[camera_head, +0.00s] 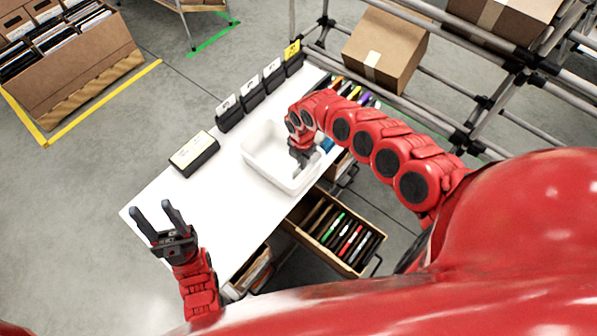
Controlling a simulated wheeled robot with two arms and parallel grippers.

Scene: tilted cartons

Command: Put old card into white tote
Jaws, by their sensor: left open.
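A white tote (254,165) stands on the white table. My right gripper (301,163) points down inside the tote's right part; its fingertips are too small and partly hidden to tell their state. My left gripper (154,208) is open and empty near the table's front left corner, with its fingers pointing up in the picture. Black holders with white cards (249,82) stand along the table's far left edge, and the farthest has a yellow card (292,50). A black block with a pale yellowish card (191,151) lies left of the tote. I cannot tell which card is the old one.
The white table (190,205) is clear between my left gripper and the tote. Open drawers (341,234) with coloured folders sit below its right edge. A rack with a tilted carton (384,50) stands behind. A carton of files (70,60) is at far left.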

